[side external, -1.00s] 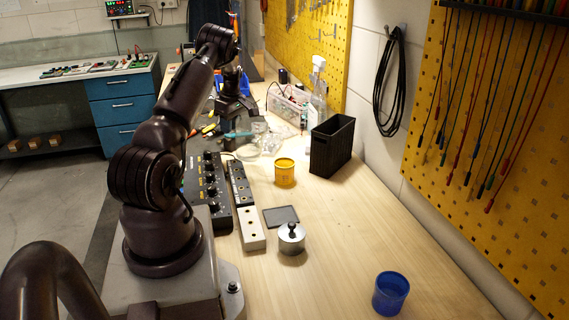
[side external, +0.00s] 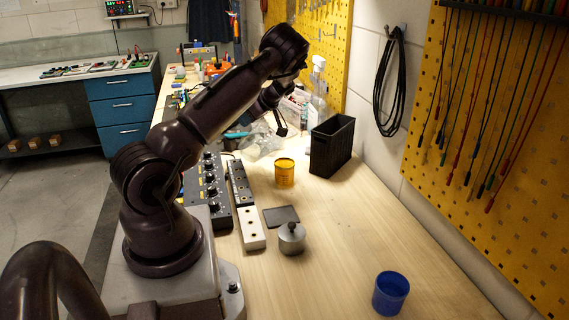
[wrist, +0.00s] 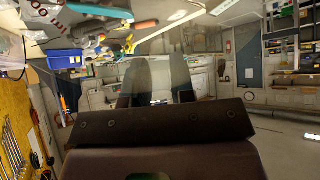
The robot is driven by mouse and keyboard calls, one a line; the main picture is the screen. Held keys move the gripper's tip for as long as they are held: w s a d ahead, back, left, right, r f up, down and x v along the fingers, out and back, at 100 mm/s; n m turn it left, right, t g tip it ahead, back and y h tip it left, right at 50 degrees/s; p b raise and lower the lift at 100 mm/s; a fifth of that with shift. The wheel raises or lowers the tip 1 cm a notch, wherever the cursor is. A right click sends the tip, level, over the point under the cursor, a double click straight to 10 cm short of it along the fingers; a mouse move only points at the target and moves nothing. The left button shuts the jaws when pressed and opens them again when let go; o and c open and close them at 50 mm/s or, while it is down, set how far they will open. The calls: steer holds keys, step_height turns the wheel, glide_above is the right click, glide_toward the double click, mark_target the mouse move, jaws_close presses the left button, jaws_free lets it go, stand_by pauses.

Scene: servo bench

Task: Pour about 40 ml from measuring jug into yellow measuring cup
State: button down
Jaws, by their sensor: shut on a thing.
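The yellow measuring cup (side external: 284,172) stands upright on the wooden bench, left of the black bin. My gripper (side external: 277,122) is behind and slightly left of the cup in the side view, above the bench and partly hidden by my arm. It is shut on the clear measuring jug (side external: 257,143), which is hard to make out against the clutter. In the wrist view, the see-through jug (wrist: 160,78) shows between the fingers. I cannot tell the liquid level or the jug's exact tilt.
A black bin (side external: 331,144) stands right of the cup. A blue cup (side external: 390,293), a metal weight with a knob (side external: 291,238), a dark flat pad (side external: 281,216) and a knobbed control panel (side external: 208,190) are nearer. Bench between bin and blue cup is clear.

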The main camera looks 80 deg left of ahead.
steer(key=shift+w+d+r+g+y, duration=0.2)
steer(key=shift+w+r+g+y, duration=0.1)
steer(key=shift+r, duration=0.15)
steer(key=shift+w+d+r+g+y, duration=0.2)
steer(key=shift+r+g+y, duration=0.1)
steer(key=shift+r, duration=0.1)
steer(key=shift+w+d+g+y, duration=0.25)
steer(key=shift+d+g+y, duration=0.05)
steer(key=shift+w+d+g+y, duration=0.25)
steer(key=shift+g+y, duration=0.05)
steer(key=shift+w+d+r+g+y, duration=0.4)
steer(key=shift+w+r+g, duration=0.05)
steer(key=shift+r+g, duration=0.05)
stand_by(0.4)
steer(key=shift+s+a, duration=0.1)
steer(key=shift+s, duration=0.05)
steer(key=shift+s+a, duration=0.2)
steer(key=shift+w+d+r+g+y+p, duration=0.15)
steer(key=shift+w+r+g+y+p, duration=0.05)
steer(key=shift+r+g+y+p, duration=0.15)
stand_by(2.0)
